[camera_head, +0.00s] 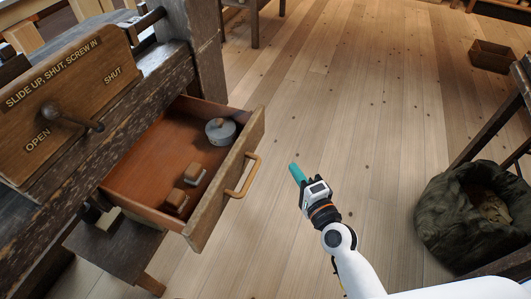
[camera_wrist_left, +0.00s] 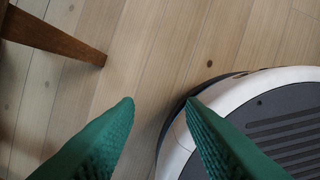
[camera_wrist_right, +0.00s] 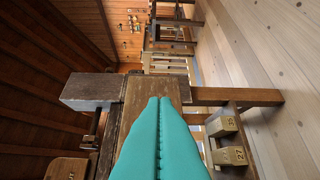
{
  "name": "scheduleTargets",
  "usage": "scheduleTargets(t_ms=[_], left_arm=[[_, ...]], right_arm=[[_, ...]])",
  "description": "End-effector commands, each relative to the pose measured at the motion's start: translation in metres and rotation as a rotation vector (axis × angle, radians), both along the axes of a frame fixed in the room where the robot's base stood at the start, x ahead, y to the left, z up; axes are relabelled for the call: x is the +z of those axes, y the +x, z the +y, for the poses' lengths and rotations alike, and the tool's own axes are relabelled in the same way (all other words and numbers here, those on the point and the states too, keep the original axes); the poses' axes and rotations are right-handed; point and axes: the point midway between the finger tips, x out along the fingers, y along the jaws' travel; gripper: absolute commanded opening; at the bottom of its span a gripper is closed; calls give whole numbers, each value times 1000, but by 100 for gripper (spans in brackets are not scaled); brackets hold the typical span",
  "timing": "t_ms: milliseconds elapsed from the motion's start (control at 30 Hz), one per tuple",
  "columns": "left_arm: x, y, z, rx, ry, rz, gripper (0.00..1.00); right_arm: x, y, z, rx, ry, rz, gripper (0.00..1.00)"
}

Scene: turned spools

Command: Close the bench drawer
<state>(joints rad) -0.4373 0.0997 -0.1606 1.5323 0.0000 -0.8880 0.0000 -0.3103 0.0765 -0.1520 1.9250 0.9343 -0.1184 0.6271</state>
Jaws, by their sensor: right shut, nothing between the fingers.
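The bench drawer (camera_head: 140,190) is pulled out of the dark wooden bench (camera_head: 150,90), with its inside showing. Its front panel (camera_head: 205,222) carries a curved, light wooden handle (camera_head: 244,178). A round grey tin (camera_head: 220,132) and small wooden blocks lie inside. My right gripper (camera_head: 294,170), with teal fingers, is shut and empty, to the right of the handle and apart from it. Its fingers also show pressed together in the right wrist view (camera_wrist_right: 160,110). My left gripper (camera_wrist_left: 160,105) is open and empty above the floor; it is outside the head view.
A board (camera_head: 75,95) with a lever and the words OPEN and SHUT stands on the bench. A low stool (camera_head: 115,250) sits below the drawer. A dark sack (camera_head: 440,215) stands at right and a wooden box (camera_head: 492,56) farther back. The floor between is clear.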

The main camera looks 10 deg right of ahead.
Motion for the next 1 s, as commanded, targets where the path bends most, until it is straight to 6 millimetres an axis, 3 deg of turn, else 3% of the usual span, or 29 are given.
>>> scheduleTargets(t_ms=[100, 267, 667, 800, 1000], left_arm=[[-1, 2, 0, 1, -1, -3, 36], [0, 1, 0, 0, 0, -1, 36], [7, 6, -1, 1, -1, -9, 36], [9, 7, -1, 1, -1, -10, 36], [10, 7, -1, 2, -1, -7, 36]], right_arm=[[12, 3, 0, -2, 47, -28, 0], [15, 21, 5, -3, 50, -29, 0], [14, 101, 27, -1, 46, -29, 0], [14, 110, 48, 0, 49, -27, 0], [13, 117, 59, -1, 44, -29, 0]])
